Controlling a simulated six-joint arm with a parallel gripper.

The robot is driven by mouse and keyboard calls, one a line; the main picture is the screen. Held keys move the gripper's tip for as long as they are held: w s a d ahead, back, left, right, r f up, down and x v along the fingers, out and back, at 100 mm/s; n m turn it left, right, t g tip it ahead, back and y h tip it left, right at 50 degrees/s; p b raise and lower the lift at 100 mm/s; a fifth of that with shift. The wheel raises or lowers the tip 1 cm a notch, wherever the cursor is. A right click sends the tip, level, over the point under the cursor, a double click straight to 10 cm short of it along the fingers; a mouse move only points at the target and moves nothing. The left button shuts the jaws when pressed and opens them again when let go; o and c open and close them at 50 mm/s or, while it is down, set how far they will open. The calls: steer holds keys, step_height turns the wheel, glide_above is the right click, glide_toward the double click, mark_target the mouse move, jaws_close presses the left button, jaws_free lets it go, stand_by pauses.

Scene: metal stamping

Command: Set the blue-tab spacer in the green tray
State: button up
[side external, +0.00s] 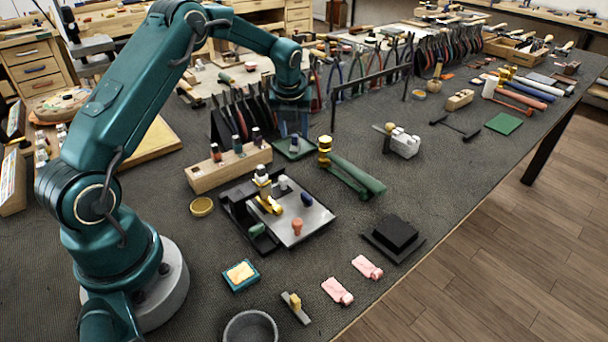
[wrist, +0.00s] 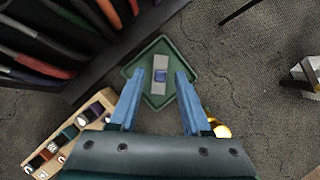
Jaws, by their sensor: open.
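The green tray (wrist: 178,52) is a shallow square dish in the middle of the wrist view. It also shows below my gripper in the side view (side external: 308,153). The blue-tab spacer (wrist: 160,62) is a light grey bar with a blue block at its middle. It appears to lie flat on the tray floor, inside the rim. My gripper (wrist: 160,73) is open above the tray, with one blue finger on each side of the spacer and visible gaps between. In the side view my gripper (side external: 292,130) hides part of the tray.
A rack of pliers (side external: 235,112) stands close behind-left of the tray. A wooden block with small bottles (side external: 228,168) is at its front left. A green-handled tool (side external: 355,175) lies to the right. A similar spacer with a yellow tab (side external: 295,305) lies near the front edge.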

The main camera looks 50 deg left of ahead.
steer(key=s+d+r+n, duration=0.3)
steer(key=s+d+r, duration=0.1)
steer(key=r, duration=0.3)
steer(key=s+d+r+n, duration=0.3)
steer(key=d+r, duration=0.1)
steer(key=r, duration=0.3)
steer(key=s+d+n+t+h, duration=0.1)
steer(key=s+d+n, duration=0.4)
steer(key=s+n, duration=0.4)
steer(key=s+d+f+n+t+h, duration=0.1)
steer(key=s+d+n+h, duration=0.1)
steer(key=s+d+n, duration=0.4)
steer(key=s+n, duration=0.3)
steer(key=n, duration=0.3)
steer(key=shift+f+t, duration=0.15)
steer(key=shift+t, duration=0.15)
